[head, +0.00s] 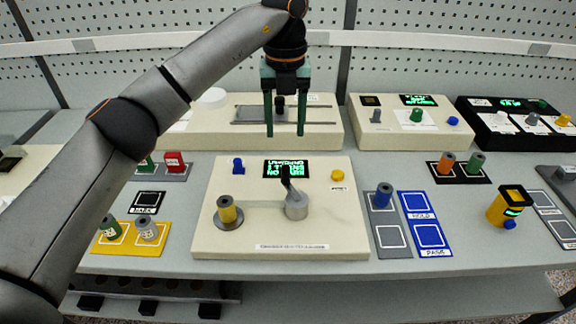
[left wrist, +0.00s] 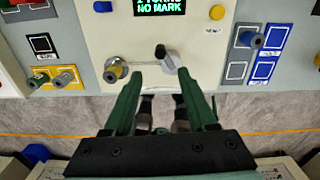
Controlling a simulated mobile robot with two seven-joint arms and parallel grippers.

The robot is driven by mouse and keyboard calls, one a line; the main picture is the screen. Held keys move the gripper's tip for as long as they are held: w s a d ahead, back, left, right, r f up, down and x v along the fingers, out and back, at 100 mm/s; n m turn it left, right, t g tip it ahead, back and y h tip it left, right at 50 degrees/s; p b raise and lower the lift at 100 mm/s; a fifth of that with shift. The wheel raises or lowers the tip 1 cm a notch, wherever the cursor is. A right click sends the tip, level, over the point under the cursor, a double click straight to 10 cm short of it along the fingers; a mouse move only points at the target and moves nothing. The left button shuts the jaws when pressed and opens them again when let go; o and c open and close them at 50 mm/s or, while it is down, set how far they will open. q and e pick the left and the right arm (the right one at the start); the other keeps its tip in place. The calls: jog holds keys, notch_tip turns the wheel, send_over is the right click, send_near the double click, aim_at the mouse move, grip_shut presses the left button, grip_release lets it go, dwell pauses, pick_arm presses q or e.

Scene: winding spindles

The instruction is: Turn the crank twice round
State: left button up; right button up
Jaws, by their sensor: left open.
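The crank (head: 297,206) is a grey round hub with a black handle (head: 287,180) on the cream winding machine (head: 215,245). In the head view the handle stands up from the hub, tilted to the left. A yellow spool (head: 228,212) sits on a grey disc left of the crank. My left gripper (head: 285,132) is open and empty, fingers pointing down, above and apart from the crank. In the left wrist view the crank hub (left wrist: 171,66) shows beyond the gap between the open fingers (left wrist: 160,68). My right gripper is not in view.
A lit display (head: 286,169) stands behind the crank; it partly reads "NO MARK" in the wrist view. A blue knob (head: 238,166) and yellow button (head: 337,175) flank it. A yellow tray (head: 128,240) lies left, blue pads (head: 425,222) right. Another cream machine (head: 200,128) stands behind.

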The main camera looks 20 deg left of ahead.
aim_at(286, 168)
pick_arm(q)
notch_tip(286, 168, down, 12)
jog(key=shift+s+f+p, duration=0.1)
jog(key=shift+f+p, duration=0.05)
jog(key=shift+p, duration=0.45)
grip_shut()
dwell(0.4)
